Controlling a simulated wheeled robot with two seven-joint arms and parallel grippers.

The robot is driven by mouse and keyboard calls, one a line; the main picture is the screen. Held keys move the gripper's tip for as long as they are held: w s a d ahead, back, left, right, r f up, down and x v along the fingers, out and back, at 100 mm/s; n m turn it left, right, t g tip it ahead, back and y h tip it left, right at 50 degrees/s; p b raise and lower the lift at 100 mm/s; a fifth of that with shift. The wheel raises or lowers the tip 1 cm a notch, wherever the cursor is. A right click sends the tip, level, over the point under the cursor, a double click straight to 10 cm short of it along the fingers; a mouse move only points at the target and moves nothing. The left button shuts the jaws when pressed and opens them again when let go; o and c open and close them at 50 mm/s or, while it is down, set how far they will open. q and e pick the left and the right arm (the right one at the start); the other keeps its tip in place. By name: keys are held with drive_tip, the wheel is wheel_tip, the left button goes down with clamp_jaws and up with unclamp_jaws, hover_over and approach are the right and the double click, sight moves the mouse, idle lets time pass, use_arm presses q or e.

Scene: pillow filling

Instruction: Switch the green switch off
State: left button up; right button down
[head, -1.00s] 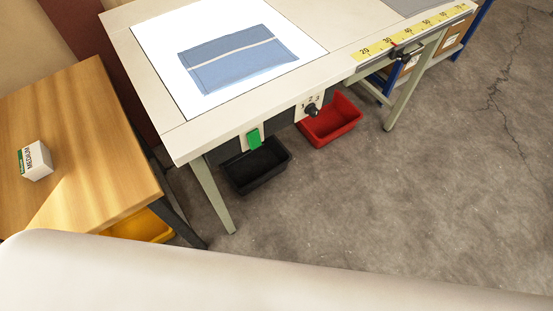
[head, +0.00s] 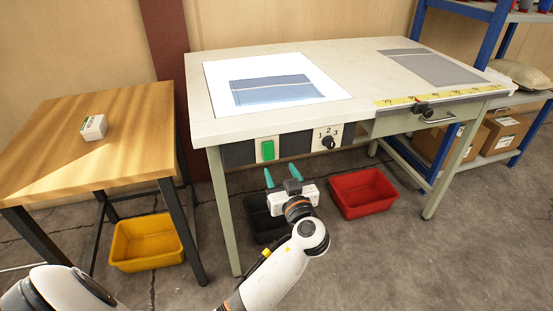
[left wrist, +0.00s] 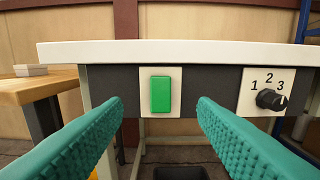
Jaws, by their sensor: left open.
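The green switch (head: 268,150) is a rocker on a pale plate on the dark front panel of the white table (head: 205,120). It also shows in the left wrist view (left wrist: 161,94), upright, near the middle and between my fingers. My left gripper (head: 282,177) is open and empty, with teal ribbed fingers pointing at the panel. In the head view it is in front of and a little below the switch. It appears apart from the switch. I cannot tell from its face which way the switch is set. My right gripper is out of view.
A black knob (head: 328,142) marked 1, 2, 3 sits right of the switch. A black bin (head: 262,228) and a red bin (head: 362,193) stand below the table. A wooden table (head: 60,150) with a small box (head: 93,127) and a yellow bin (head: 147,243) are at left.

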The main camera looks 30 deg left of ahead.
sight(269, 148)
use_arm(q)
drive_tip(key=x, duration=1)
drive_tip(key=shift+d, duration=0.1)
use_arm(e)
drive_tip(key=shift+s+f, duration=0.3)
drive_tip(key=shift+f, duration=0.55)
use_arm(q)
drive_tip(key=c, duration=0.9)
drive_tip(key=shift+f, duration=0.15)
drive_tip(key=shift+c, duration=0.4)
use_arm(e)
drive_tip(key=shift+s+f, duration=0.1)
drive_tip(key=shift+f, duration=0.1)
